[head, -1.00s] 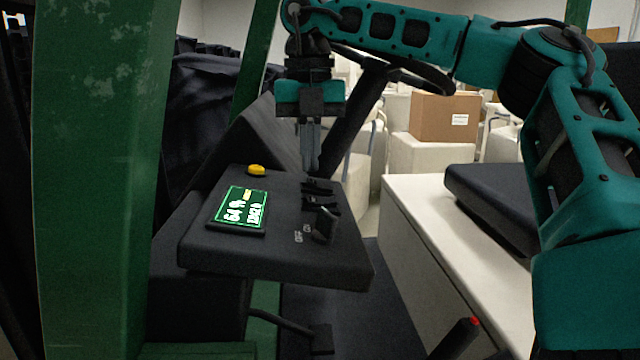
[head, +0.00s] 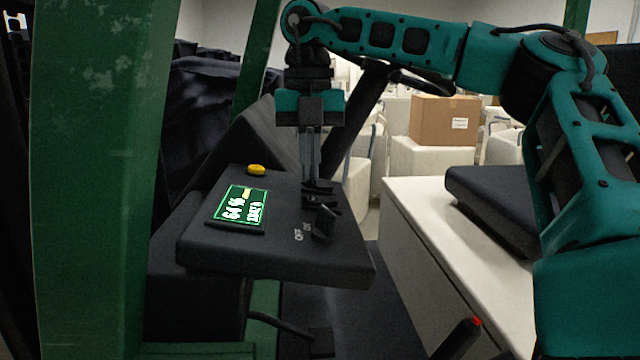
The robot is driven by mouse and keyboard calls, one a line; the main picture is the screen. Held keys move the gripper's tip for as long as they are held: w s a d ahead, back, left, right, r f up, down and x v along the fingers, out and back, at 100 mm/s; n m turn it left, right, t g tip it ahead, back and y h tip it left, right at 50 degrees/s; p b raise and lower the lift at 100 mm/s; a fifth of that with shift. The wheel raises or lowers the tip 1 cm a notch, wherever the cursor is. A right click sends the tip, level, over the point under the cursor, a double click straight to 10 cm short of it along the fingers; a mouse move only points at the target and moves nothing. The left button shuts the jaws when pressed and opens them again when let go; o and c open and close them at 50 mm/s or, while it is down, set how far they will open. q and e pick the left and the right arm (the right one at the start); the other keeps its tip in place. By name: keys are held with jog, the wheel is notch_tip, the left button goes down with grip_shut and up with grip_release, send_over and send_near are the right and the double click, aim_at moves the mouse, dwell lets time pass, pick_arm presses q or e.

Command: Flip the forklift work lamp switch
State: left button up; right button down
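The work lamp switch (head: 323,224) is a black lever on the right part of the dark console (head: 270,262), beside small OFF and ON lettering. More black switch pieces (head: 320,200) stand just behind it. My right gripper (head: 311,184) points straight down above the console, its fingertips close to the rear switch pieces. The fingers look close together, and I cannot tell whether they touch the switch. My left gripper is not in view.
A lit green display (head: 238,206) and a yellow button (head: 257,169) are on the console. A green post (head: 95,180) stands at the left. A white cabinet (head: 455,250) with a dark cushion (head: 490,205) is at the right. A steering wheel (head: 420,82) is behind my arm.

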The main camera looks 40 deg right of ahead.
notch_tip(320, 180, up, 5)
jog(key=p, duration=0.5)
jog(key=shift+r, duration=0.1)
jog(key=shift+r+p, duration=0.4)
jog(key=shift+r, duration=0.45)
jog(key=shift+f, duration=0.1)
